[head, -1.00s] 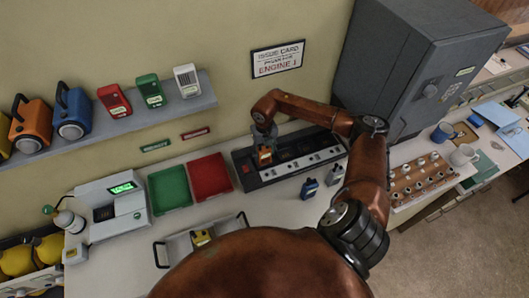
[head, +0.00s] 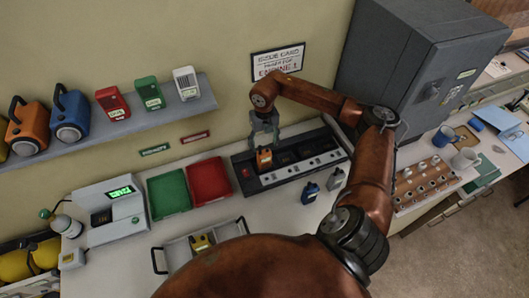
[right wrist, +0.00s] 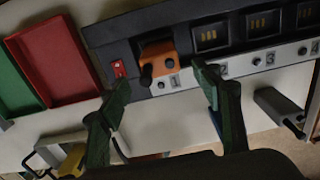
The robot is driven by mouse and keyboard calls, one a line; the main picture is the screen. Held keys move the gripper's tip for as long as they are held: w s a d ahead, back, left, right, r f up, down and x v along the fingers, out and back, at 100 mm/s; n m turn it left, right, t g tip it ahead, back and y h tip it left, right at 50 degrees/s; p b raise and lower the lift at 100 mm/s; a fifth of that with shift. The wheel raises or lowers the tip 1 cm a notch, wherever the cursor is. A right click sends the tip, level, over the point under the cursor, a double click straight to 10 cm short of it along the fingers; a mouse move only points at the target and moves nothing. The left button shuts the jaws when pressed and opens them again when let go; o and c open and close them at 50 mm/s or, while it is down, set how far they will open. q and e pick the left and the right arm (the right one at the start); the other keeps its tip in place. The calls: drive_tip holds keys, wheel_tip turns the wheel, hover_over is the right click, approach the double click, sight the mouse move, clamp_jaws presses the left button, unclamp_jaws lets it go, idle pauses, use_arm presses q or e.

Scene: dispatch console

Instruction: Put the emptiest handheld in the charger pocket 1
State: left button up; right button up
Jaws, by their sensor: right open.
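An orange handheld (head: 264,157) stands in the leftmost pocket of the dark charger (head: 249,184). It also shows in the right wrist view (right wrist: 158,57). My right gripper (head: 265,138) is open and empty just above it; its two fingers (right wrist: 163,80) are apart in the right wrist view. A blue handheld (head: 310,193) and a grey handheld (head: 336,180) stand on the counter in front of the charger. A yellow handheld (head: 201,242) lies in a handled tray (head: 178,254). My left gripper is out of view. Charge levels are too small to read.
A green tray (head: 169,190) and a red tray (head: 210,181) lie left of the charger. A device with a lit green display (head: 111,210) stands further left. A grey cabinet (head: 405,70) and a rack of knobs (head: 425,180) are at the right.

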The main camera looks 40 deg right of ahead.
sight(265, 152)
drive_tip(key=shift+r, duration=1.55)
